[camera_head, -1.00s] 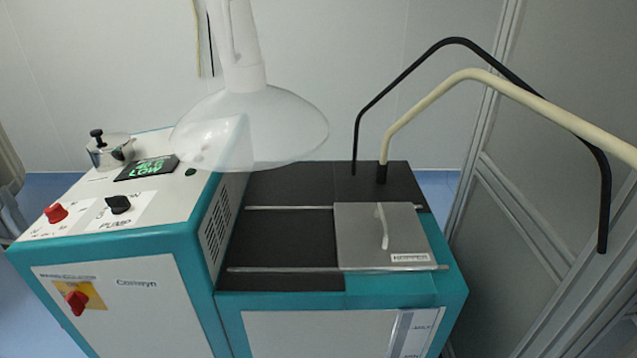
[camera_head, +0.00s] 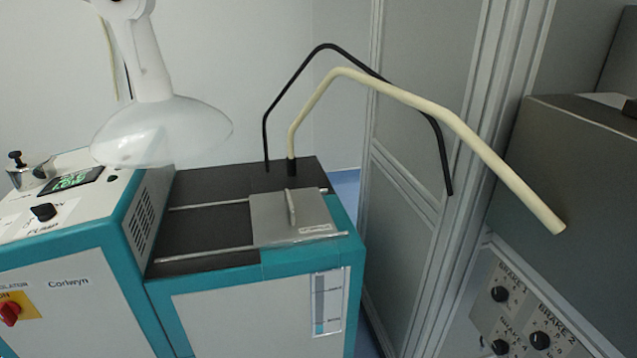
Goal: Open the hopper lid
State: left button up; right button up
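The hopper lid (camera_head: 275,222) is a flat grey metal plate with a pale upright handle (camera_head: 291,207) and a small label near its front edge. It lies flat at the right end of two metal rails (camera_head: 205,258) on the dark top (camera_head: 205,225) of a teal and white machine (camera_head: 250,310). The dark surface left of the lid is bare. Neither of my grippers shows in the view.
A translucent white hood (camera_head: 160,132) hangs above the machine's left part. A black bent tube and a cream bent tube (camera_head: 440,108) rise behind the lid and reach right. A framed grey partition (camera_head: 430,60) and a cabinet with brake knobs (camera_head: 540,340) stand at the right.

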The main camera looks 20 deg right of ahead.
aim_at(287, 216)
jog(key=z, duration=0.15)
jog(key=i, duration=0.95)
jog(key=u, duration=0.45)
